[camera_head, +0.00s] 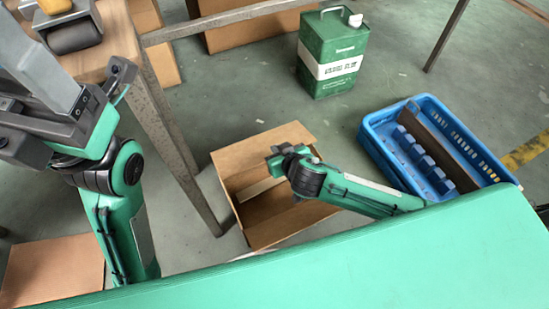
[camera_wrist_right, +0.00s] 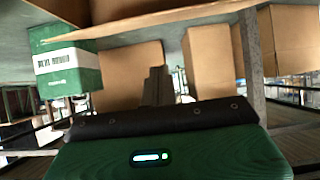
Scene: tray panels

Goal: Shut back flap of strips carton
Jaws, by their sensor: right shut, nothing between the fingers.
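The open carton (camera_head: 232,192) stands on the floor in the middle of the head view. A brown panel, its back flap (camera_head: 245,152), lies off the far edge and leaves the top open. A pale strip (camera_head: 258,190) shows inside; the rest of the inside is partly hidden by my right arm. My right gripper (camera_head: 284,160) is shut and empty, over the carton near the flap. In the right wrist view its dark fingers (camera_wrist_right: 155,86) show below a near cardboard edge (camera_wrist_right: 150,20). My left gripper (camera_head: 45,95) is at the far left, away from the carton; its jaws are unclear.
A blue crate (camera_head: 478,132) with a dark bar and blue pieces is right of the carton. A green can (camera_head: 318,78) stands behind. A table leg (camera_head: 180,150) is close on the left. A roller tool (camera_head: 72,35) lies on the wooden tabletop (camera_head: 118,35).

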